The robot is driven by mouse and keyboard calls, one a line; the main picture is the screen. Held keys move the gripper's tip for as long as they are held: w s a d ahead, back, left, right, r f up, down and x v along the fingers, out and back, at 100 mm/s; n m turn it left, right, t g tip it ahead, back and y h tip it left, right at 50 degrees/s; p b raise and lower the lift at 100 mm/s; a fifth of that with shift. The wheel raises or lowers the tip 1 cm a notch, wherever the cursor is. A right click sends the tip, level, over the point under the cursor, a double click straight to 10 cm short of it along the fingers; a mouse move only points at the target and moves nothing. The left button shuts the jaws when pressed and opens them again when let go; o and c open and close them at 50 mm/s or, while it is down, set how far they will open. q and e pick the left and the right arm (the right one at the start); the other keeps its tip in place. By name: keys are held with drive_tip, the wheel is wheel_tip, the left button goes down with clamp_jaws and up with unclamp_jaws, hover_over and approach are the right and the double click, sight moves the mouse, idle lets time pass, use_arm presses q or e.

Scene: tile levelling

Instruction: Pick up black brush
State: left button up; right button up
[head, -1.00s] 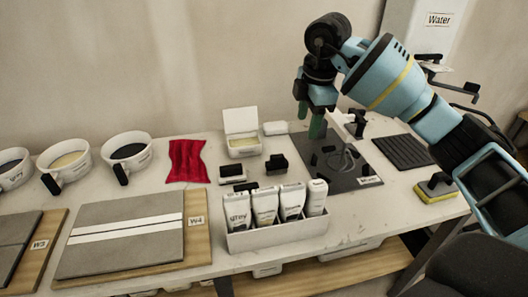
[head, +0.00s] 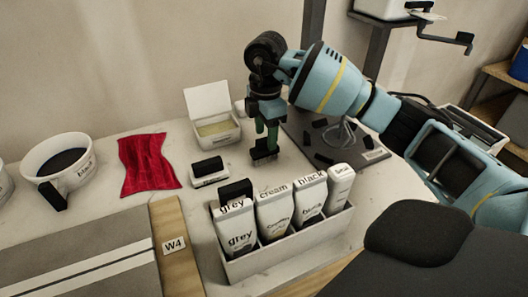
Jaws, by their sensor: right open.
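A small black block-like item, likely the black brush (head: 264,154), stands on the white table behind the tube bin. My right gripper (head: 266,136) points down directly over it, its green fingers reaching to the item's top. The gripper is open; whether the fingers touch the item's sides I cannot tell. Another black-topped item with a pale base (head: 209,168) lies to the left. A further black item (head: 236,190) shows partly behind the grey tube. My left gripper is out of view.
A white bin (head: 290,252) of labelled tubes stands in front of the gripper. An open white box (head: 213,128) is behind left, a red cloth (head: 148,164) further left. A dark mat (head: 335,140) with small black pieces lies right. A W4 board (head: 180,260) is front left.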

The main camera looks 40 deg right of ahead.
sight(265, 150)
drive_tip(key=shift+w+f, duration=0.15)
drive_tip(key=shift+f, duration=1.45)
drive_tip(key=shift+w+f, duration=0.1)
drive_tip(key=shift+f, duration=1.5)
drive_tip(key=c, duration=1.1)
wheel_tip(265, 150, up, 10)
drive_tip(key=shift+p, duration=0.3)
